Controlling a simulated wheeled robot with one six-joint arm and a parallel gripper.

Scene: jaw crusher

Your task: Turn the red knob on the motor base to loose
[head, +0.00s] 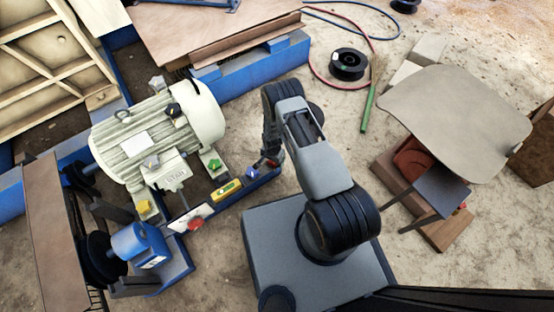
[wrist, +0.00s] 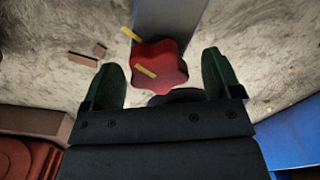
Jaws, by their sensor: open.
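The red knob (wrist: 165,62) is star-shaped with a yellow pointer stripe. It sits on the blue rail of the motor base (wrist: 172,18), where a second yellow mark lies just beyond it. My gripper (wrist: 161,72) is open, with one green finger on each side of the knob and visible gaps between. In the head view, a small red part of the knob (head: 272,163) shows at the right end of the blue rail. My gripper (head: 272,150) is there beside it, its fingers mostly hidden by the arm. The cream motor (head: 140,142) stands to the left.
A blue knob (head: 252,172) and a yellow block (head: 227,190) sit along the same rail. A green knob (head: 214,165) is at the motor foot. A blue beam (head: 255,70) lies behind the arm. A grey table (head: 455,105) stands at right on bare ground.

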